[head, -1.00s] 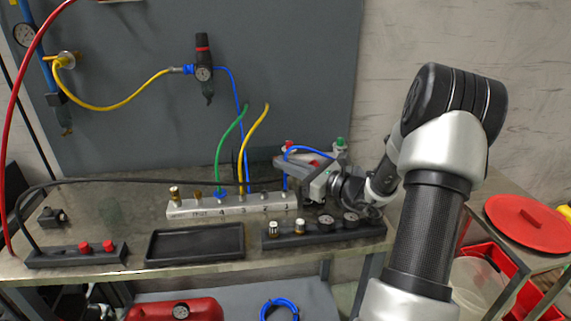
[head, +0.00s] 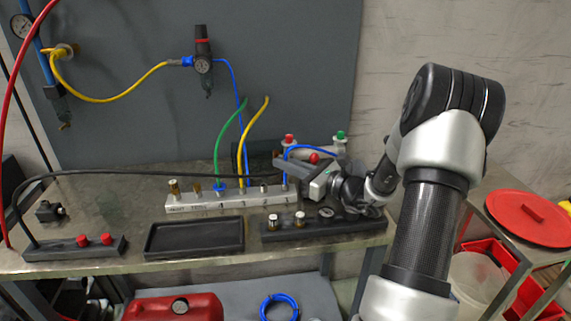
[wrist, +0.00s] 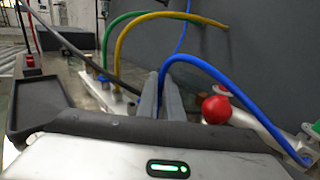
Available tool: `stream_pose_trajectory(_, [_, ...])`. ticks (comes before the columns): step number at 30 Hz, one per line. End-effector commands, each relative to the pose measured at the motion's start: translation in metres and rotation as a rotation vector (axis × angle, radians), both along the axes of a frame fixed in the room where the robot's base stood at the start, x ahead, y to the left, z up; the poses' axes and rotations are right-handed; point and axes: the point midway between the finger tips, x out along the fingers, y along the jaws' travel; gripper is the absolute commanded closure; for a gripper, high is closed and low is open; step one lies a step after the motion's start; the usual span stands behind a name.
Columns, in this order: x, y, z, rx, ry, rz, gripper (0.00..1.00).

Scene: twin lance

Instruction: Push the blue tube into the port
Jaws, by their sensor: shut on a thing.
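My gripper (head: 279,164) reaches in from the right over the manifold's right end, shut on the blue tube (head: 312,149). In the wrist view, the tube (wrist: 222,88) comes up between the two grey fingers (wrist: 161,82) and arches over to the right. In the head view, the tube's lower end drops below the fingers to the rightmost port (head: 285,187) of the silver manifold (head: 205,206). I cannot tell how deep it sits in the port. In the wrist view the fingers hide the tube's tip and the port.
A green tube (head: 219,150) and a yellow tube (head: 247,130) rise from the manifold to the left of my gripper. A black cable crosses behind. A red ball knob (wrist: 217,109) is close right of the fingers. A gauge block (head: 295,233) and an empty black tray (head: 194,238) lie in front.

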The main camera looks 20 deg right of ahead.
Motion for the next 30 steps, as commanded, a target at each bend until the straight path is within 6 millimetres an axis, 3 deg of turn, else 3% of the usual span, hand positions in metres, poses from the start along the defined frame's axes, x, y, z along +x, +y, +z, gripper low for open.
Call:
stream_pose_trajectory(6, [-0.001, 0.000, -0.003, 0.000, 0.007, 0.000, 1.00])
stream_pose_trajectory(7, [-0.001, 0.000, -0.003, 0.000, 0.007, 0.000, 0.89])
stream_pose_trajectory(10, [-0.001, 0.000, -0.003, 0.000, 0.006, 0.000, 0.72])
stream_pose_trajectory(22, [-0.007, -0.004, -0.002, 0.000, 0.004, -0.003, 0.72])
stream_pose_trajectory(30, [-0.054, -0.031, -0.001, 0.000, 0.006, -0.005, 0.72])
